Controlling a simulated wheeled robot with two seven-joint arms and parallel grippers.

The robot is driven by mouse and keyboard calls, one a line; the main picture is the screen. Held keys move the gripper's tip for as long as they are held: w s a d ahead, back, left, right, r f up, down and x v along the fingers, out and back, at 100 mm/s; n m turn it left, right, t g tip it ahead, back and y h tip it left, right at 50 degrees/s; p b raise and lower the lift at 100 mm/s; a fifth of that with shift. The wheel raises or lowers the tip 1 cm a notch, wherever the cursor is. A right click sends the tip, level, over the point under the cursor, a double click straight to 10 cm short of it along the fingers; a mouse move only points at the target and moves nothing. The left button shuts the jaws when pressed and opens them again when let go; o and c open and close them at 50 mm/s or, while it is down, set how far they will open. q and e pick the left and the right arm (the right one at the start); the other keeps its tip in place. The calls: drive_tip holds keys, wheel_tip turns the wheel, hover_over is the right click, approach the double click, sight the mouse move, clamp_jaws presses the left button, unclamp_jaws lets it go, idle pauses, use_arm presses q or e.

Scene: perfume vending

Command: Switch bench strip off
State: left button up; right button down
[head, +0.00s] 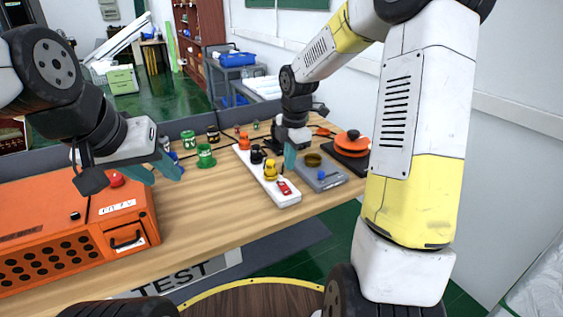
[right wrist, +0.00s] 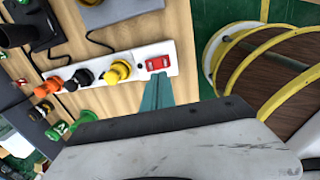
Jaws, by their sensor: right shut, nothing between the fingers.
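The bench strip (head: 263,183) is a long white power strip on the wooden bench, with orange, black and yellow plugs in it. Its red rocker switch (head: 284,187) is at the near end. In the right wrist view the red switch (right wrist: 157,63) is in plain sight; whether it is on or off is too small to tell. My right gripper (head: 290,166) is shut and empty, its teal fingertips (right wrist: 157,80) pointing at the strip close beside the switch. Contact cannot be told. My left gripper (head: 168,179) is open and empty above the bench, left of the strip.
An orange machine (head: 75,230) with a red button stands at the left. A grey device (head: 318,177) with a blue knob lies right of the strip, and an orange pot (head: 352,140) sits on a dark plate behind it. Green-capped containers (head: 205,156) stand behind left.

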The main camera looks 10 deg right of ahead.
sight(283, 184)
drive_tip(key=r, duration=0.2)
drive_tip(key=s+r, duration=0.1)
drive_tip(key=r, duration=0.2)
drive_tip(key=shift+d+r, duration=0.1)
drive_tip(key=shift+d, duration=0.05)
drive_tip(key=shift+w, duration=0.1)
drive_tip(key=shift+w+a+r+t, duration=0.15)
drive_tip(key=shift+w+a+t, duration=0.15)
drive_tip(key=shift+w, duration=0.15)
drive_tip(key=w+f, duration=0.1)
drive_tip(key=f, duration=0.8)
drive_tip(key=w+a+f, duration=0.1)
drive_tip(key=f, duration=0.3)
drive_tip(key=shift+w+f, duration=0.35)
drive_tip(key=shift+w, duration=0.1)
